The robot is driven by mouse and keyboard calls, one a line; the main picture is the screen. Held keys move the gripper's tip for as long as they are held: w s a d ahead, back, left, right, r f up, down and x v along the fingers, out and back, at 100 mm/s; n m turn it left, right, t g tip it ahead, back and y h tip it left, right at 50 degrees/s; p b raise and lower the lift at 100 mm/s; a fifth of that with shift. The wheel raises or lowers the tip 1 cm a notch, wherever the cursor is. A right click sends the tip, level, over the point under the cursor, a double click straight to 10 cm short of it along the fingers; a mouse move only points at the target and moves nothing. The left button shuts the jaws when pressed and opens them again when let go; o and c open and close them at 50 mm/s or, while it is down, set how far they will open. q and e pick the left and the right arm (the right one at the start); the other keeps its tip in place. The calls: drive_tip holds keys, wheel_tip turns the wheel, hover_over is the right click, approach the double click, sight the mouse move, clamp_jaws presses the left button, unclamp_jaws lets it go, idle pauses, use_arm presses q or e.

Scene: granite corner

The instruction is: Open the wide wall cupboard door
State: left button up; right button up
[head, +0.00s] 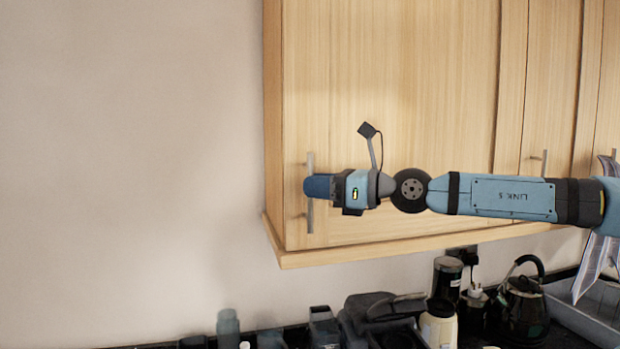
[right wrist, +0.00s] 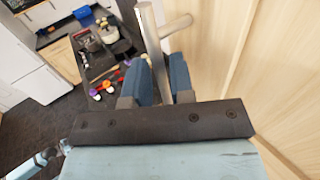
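The wide wall cupboard door (head: 390,90) is pale wood and looks closed, flush with its cabinet. Its vertical metal bar handle (head: 310,215) is near the door's lower left edge. My right gripper (head: 318,187) is at the middle of the handle, reaching in from the right. In the right wrist view, its two blue fingers (right wrist: 163,80) stand on either side of the handle bar (right wrist: 148,30) and appear closed on it. The head view hides the fingertip contact. My left gripper does not show in the head view.
Narrower cupboard doors (head: 548,80) adjoin on the right. Below, a dark counter holds a kettle (head: 523,305), a pale jar (head: 438,325) and dark appliances. A plain wall (head: 130,150) lies to the left. The space before the cupboard's left side looks clear.

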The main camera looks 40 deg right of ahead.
drive_tip(key=shift+p+x, duration=0.45)
drive_tip(key=shift+x, duration=0.35)
clamp_jaws()
